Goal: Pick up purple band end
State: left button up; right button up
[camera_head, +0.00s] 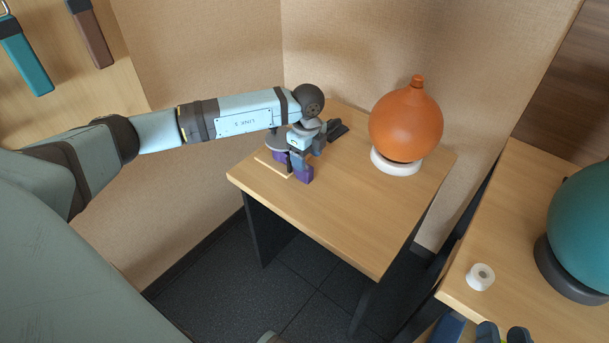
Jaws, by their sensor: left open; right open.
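My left gripper (301,150) reaches in from the left and points down over the small table. Its jaws are open. Purple pieces of the band (304,174) show right at its fingertips, one at the front and one a little behind and to the left. The gripper hides part of the purple, so I cannot tell whether it lies between the fingers or touches them. A thin pale wooden board (268,159) lies under the gripper.
An orange bulb-shaped object (405,122) stands on a white base on the same table (365,215). A dark object (338,130) lies just behind the gripper. A teal ball (588,232) and a white spool (480,277) stand on the right table. The table front is clear.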

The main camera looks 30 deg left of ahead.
aim_at(306, 173)
pick_arm(q)
jog(key=shift+f, duration=0.65)
jog(key=f+b, duration=0.1)
jog(key=f, duration=0.1)
jog(key=f+b, duration=0.1)
jog(key=shift+s+d+f, duration=0.15)
jog(key=shift+s+f, duration=0.2)
jog(key=shift+s, duration=0.05)
jog(key=shift+f, duration=0.45)
jog(key=c, duration=1)
pick_arm(e)
jog(key=shift+t+y, duration=0.8)
jog(key=shift+t, duration=0.1)
jog(key=r, duration=0.2)
jog(key=a+r, duration=0.1)
jog(key=shift+s+a+r, duration=0.1)
jog(key=shift+s+r, duration=0.1)
jog(key=shift+r, duration=0.2)
